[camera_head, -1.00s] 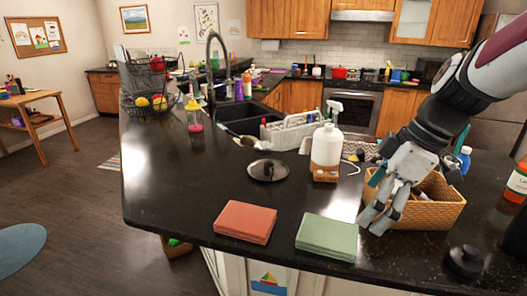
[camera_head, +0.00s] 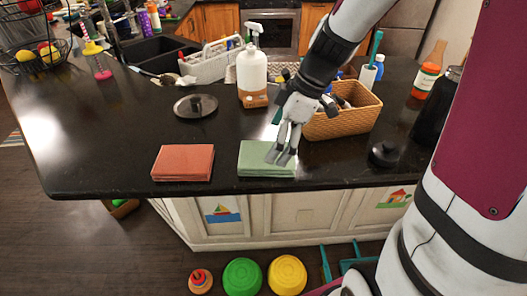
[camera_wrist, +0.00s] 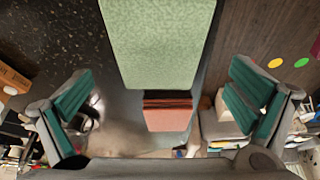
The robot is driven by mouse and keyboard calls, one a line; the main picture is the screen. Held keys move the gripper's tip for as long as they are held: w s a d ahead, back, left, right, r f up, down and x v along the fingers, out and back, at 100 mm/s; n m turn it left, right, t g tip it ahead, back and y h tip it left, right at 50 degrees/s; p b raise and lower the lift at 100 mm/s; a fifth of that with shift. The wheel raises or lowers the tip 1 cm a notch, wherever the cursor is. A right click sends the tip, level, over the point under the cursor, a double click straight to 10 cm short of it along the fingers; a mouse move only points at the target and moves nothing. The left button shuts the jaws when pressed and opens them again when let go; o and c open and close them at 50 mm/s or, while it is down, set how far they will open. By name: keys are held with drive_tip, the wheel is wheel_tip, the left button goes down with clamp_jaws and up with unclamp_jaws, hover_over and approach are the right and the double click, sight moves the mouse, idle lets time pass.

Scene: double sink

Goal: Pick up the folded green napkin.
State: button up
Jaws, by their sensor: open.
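The folded green napkin (camera_head: 262,159) lies flat on the black counter near its front edge. My gripper (camera_head: 281,156) is over the napkin's right part in the head view and hides some of it. In the wrist view the green napkin (camera_wrist: 158,40) fills the upper middle, ahead of and between the spread fingers (camera_wrist: 160,105). The gripper is open with nothing between its pads. I cannot tell the exact height of the fingertips above the napkin.
A folded orange-red napkin (camera_head: 183,162) lies left of the green one. A wicker basket (camera_head: 342,122) stands close to the right of my gripper. A black lid (camera_head: 195,106), a white bottle (camera_head: 251,76) and a black knob-topped lid (camera_head: 384,153) are nearby. The counter's front edge is close.

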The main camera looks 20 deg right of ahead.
drive_tip(key=shift+d+x, duration=0.1)
drive_tip(key=shift+x, duration=1)
drive_tip(key=shift+d+x, duration=0.15)
drive_tip(key=shift+x, duration=0.95)
drive_tip(key=c, duration=1.1)
